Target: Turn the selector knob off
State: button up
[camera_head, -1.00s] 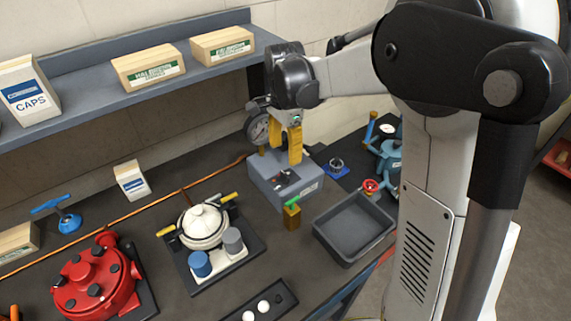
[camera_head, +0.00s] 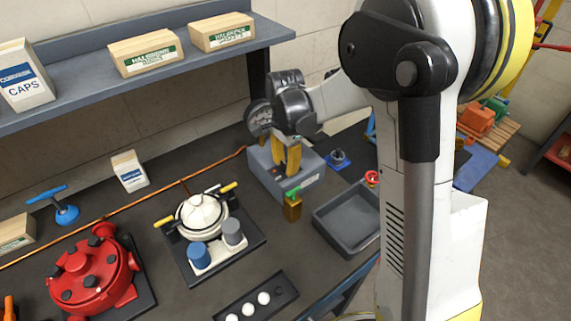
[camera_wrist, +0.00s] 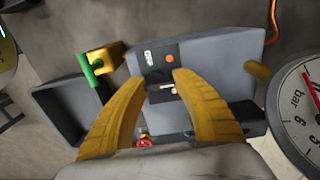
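The grey control box (camera_head: 310,178) stands on the bench, with my gripper (camera_head: 286,170) directly over its top. In the wrist view, the box (camera_wrist: 220,65) carries a dark panel with an orange round light (camera_wrist: 169,58) and pale labels. A small dark selector knob with a pale bar (camera_wrist: 167,87) appears to sit lower on the panel, between my fingers; its exact setting is unclear. My gripper (camera_wrist: 160,78) is open, its two yellow fingers apart with nothing between them. I cannot tell whether the fingertips touch the panel. In the head view the fingers hide the panel.
A brass block with a green handle (camera_head: 293,203) and a grey tray (camera_head: 345,222) stand in front. A white-lidded pot (camera_head: 202,213) is to the left. The shelf (camera_head: 100,75) runs above, behind.

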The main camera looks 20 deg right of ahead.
jog(key=c, duration=0.4)
jog(key=n, duration=0.3)
jog(key=shift+n+b, duration=0.3)
jog(key=shift+n, duration=0.1)
jog(key=n, duration=0.4)
jog(key=shift+s+a, duration=0.1)
jog(key=n, duration=0.6)
jog(key=shift+s+b, duration=0.1)
jog(key=shift+b, duration=0.3)
jog(key=shift+n, duration=2.1)
